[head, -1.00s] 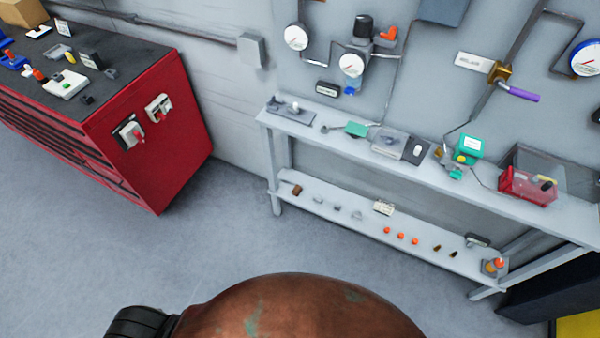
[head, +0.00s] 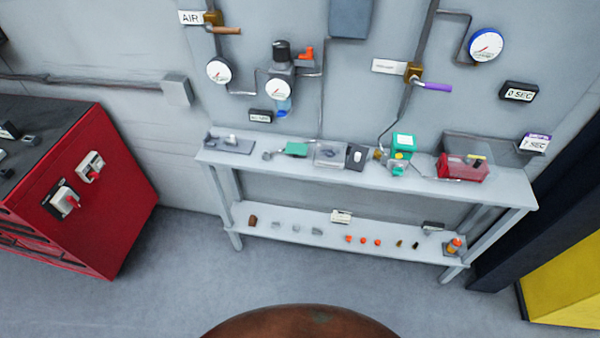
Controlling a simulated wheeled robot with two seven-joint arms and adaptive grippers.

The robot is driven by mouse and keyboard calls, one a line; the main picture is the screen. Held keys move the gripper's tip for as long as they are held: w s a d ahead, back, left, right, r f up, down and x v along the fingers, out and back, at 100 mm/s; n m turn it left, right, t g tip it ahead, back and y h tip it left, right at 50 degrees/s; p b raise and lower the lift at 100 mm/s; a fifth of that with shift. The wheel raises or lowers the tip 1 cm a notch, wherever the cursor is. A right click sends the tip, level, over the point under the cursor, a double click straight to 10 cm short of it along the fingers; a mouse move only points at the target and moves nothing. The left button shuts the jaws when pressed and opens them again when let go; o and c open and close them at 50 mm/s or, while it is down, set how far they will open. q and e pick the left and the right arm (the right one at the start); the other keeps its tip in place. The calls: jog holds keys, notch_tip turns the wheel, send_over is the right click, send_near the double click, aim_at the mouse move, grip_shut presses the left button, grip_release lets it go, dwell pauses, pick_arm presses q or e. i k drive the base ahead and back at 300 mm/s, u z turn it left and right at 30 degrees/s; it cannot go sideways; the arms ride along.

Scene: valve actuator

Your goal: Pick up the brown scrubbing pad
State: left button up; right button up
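A small brown block (head: 252,220), which looks like the brown scrubbing pad, lies at the left end of the lower shelf (head: 290,243) of the grey bench. It is small in the head view, so its texture cannot be made out. Nothing is touching it from above. Neither of my grippers is in view.
The bench's upper shelf (head: 225,158) holds a green box (head: 402,146) and a red box (head: 462,168). Several small parts and a small label (head: 341,217) sit on the lower shelf. A red cabinet (head: 110,205) stands left, a yellow object (head: 570,280) right. Floor before the bench is clear.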

aim_at(252, 220)
jog(key=u, duration=0.3)
jog(key=k, duration=0.35)
jog(key=z, duration=1.4)
jog(key=i, duration=1.35)
jog(key=u, duration=0.95)
jog(key=i, duration=0.45)
jog(key=u, duration=0.45)
